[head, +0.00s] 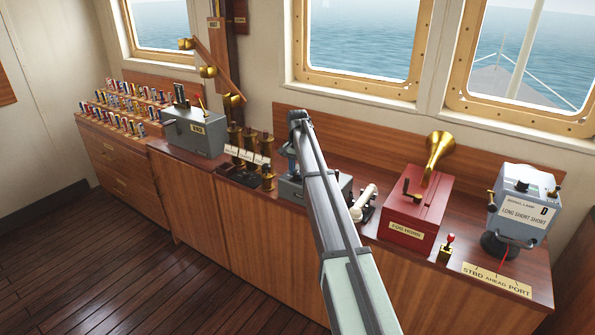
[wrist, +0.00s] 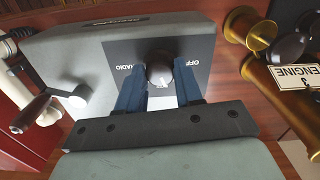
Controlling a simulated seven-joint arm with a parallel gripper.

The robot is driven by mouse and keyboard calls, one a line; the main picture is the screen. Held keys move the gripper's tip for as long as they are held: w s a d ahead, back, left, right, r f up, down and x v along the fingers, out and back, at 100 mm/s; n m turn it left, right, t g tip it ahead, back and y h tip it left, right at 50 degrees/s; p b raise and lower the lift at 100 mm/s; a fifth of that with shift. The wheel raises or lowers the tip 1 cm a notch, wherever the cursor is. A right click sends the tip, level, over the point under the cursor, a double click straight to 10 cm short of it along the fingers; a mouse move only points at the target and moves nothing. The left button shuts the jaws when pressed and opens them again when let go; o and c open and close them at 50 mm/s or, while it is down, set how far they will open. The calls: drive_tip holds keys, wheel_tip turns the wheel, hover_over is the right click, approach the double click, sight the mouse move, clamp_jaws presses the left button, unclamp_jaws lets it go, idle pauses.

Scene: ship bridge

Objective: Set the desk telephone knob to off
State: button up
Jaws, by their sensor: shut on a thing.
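The desk telephone is a grey box (wrist: 75,55) that fills the upper middle of the wrist view. In the head view its grey body (head: 290,190) is partly hidden behind my arm. A round dark knob (wrist: 160,66) sits on its dark face plate. The plate's lettering appears upside down, with OFF to the right of the knob and RADIO to the left. My gripper (wrist: 159,76) is shut on the knob, with one blue finger at each side. It also shows small at the telephone in the head view (head: 291,160). I cannot tell surely which label the knob points to.
Right of the telephone are a white handset (head: 364,203), a red fog horn box (head: 412,215) and a grey signal lamp (head: 522,205). Left of it stand brass engine fittings (head: 250,150) and a grey box (head: 192,133). Brass cups (wrist: 248,30) sit close beside my gripper.

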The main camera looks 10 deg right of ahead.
sight(298, 173)
drive_tip(key=shift+n, duration=0.4)
drive_tip(key=n, duration=1.3)
drive_tip(key=shift+n, duration=0.3)
drive_tip(key=o, duration=1)
drive_tip(key=shift+o, duration=0.2)
drive_tip(key=shift+r, duration=0.1)
wheel_tip(298, 173, up, 14)
